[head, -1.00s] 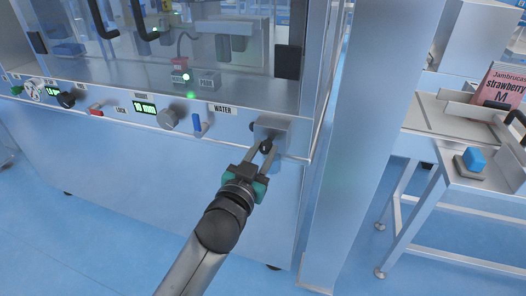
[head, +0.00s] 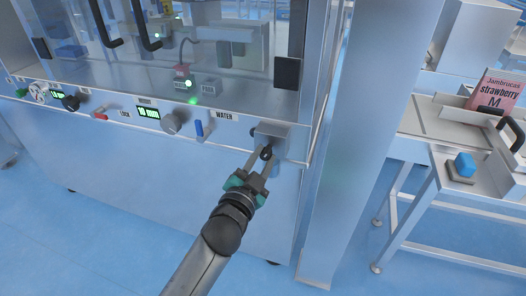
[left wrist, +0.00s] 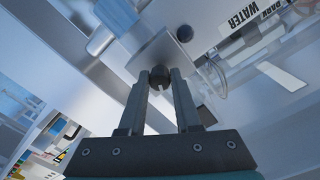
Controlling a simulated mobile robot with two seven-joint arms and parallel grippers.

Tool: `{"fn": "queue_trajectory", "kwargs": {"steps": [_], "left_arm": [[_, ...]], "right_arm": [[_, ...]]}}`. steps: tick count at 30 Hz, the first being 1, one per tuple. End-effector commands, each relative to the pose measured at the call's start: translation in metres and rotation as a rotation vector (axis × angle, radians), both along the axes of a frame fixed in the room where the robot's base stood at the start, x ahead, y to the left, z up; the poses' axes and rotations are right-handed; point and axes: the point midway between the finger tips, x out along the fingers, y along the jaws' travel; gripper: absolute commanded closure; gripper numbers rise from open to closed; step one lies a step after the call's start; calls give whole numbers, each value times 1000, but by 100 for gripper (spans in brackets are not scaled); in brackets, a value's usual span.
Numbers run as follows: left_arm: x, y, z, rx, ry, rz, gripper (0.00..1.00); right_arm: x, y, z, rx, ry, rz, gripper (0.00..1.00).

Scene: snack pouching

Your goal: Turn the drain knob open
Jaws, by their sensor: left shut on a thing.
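The drain knob (head: 266,153) is a small dark knob under a grey metal box (head: 271,136) at the right end of the machine's front panel. My left gripper (head: 264,161) comes up from below and is shut on the knob. In the left wrist view the black knob (left wrist: 160,77) sits between the two fingertips (left wrist: 160,80), just below the metal box (left wrist: 150,40). The fingers hide part of the knob's sides. My right gripper is not in view.
A blue lever (head: 199,128) by the WATER label, a round grey knob (head: 172,123) and a red lever (head: 100,116) line the panel to the left. A metal post (head: 350,150) stands close on the right. A side table (head: 480,185) holds a blue button (head: 465,164).

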Motion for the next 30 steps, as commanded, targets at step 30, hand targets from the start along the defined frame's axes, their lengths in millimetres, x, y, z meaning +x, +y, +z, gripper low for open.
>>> {"fn": "queue_trajectory", "kwargs": {"steps": [30], "left_arm": [[0, -1, 1, 867, -282, -1, 100]], "right_arm": [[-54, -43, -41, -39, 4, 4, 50]]}}
